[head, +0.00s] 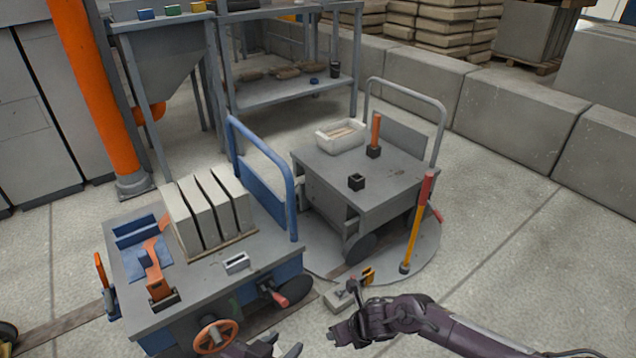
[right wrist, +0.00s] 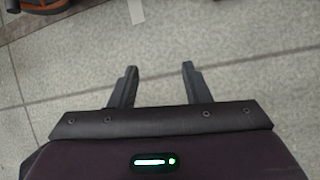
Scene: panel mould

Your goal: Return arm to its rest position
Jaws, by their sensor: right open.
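My right arm (head: 400,316) reaches in from the lower right of the head view, bent and dark purple, over the floor in front of the carts. In the right wrist view my right gripper (right wrist: 159,67) is open, its two fingers apart with nothing between them, above bare concrete floor. My left gripper (head: 285,344) shows at the bottom edge of the head view, in front of the blue cart (head: 290,262). Its fingers are apart and I see nothing between them. Most of the left arm is out of view.
The blue cart carries upright grey panels (head: 212,215) and an orange handwheel (head: 215,337). A grey cart (head: 385,187) stands behind, with a yellow-handled hammer (head: 416,230) beside it. A small grey block (head: 337,299) lies near my right arm. The floor at right is clear.

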